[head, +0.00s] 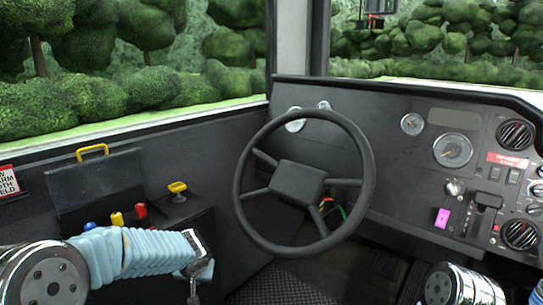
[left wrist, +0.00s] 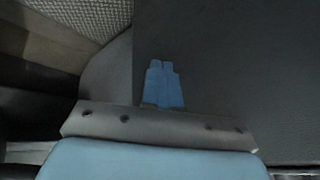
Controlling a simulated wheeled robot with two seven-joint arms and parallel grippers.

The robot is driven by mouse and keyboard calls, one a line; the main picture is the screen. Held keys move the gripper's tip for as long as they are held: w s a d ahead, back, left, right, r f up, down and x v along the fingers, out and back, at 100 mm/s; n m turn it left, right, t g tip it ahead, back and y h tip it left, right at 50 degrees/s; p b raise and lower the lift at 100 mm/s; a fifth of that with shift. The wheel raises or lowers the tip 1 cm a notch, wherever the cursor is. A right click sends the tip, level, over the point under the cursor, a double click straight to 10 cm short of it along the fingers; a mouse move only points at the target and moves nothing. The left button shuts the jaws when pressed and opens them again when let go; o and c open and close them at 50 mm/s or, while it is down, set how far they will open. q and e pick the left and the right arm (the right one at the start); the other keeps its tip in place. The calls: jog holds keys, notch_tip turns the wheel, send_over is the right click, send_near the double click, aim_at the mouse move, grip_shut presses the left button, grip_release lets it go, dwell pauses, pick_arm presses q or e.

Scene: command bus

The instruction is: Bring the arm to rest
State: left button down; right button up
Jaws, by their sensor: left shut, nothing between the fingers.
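My left arm, with a pale blue ribbed sleeve, comes in at the lower left of the head view. My left gripper (head: 195,272) points down beside the black side console, left of the steering wheel. In the left wrist view its two blue fingertips (left wrist: 163,85) are together with nothing between them, in front of a dark grey surface. Of my right arm only a silver and black link shows at the bottom right of the head view. My right gripper is out of view.
A black steering wheel (head: 241,197) stands at the centre. A dashboard (head: 385,150) with gauges and switches fills the right. The side console (head: 175,213) at left carries red, yellow and blue levers and a yellow knob (head: 177,187). A box with a yellow handle (head: 92,152) is behind.

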pick_arm(q)
jog(key=s+d+f+g+h, duration=0.1)
jog(key=s+d+f, duration=0.15)
jog(key=f, duration=0.25)
jog(key=s+d+f+m+g+h, duration=0.1)
jog(key=s+f, duration=0.2)
jog(key=f, duration=0.1)
jog(key=s+d+f+g+h, duration=0.1)
jog(key=s+f, duration=0.1)
jog(key=f, duration=0.3)
jog(key=s+d+f+n+g+h, duration=0.1)
jog(key=s+d+f, duration=0.1)
jog(key=s+f, duration=0.5)
jog(key=s+d+f+n+g+h, duration=0.1)
jog(key=s+f, duration=0.6)
jog(key=s, duration=0.7)
jog(key=shift+s+d+h, duration=0.2)
jog(key=shift+d+h, duration=0.5)
jog(key=shift+d, duration=0.1)
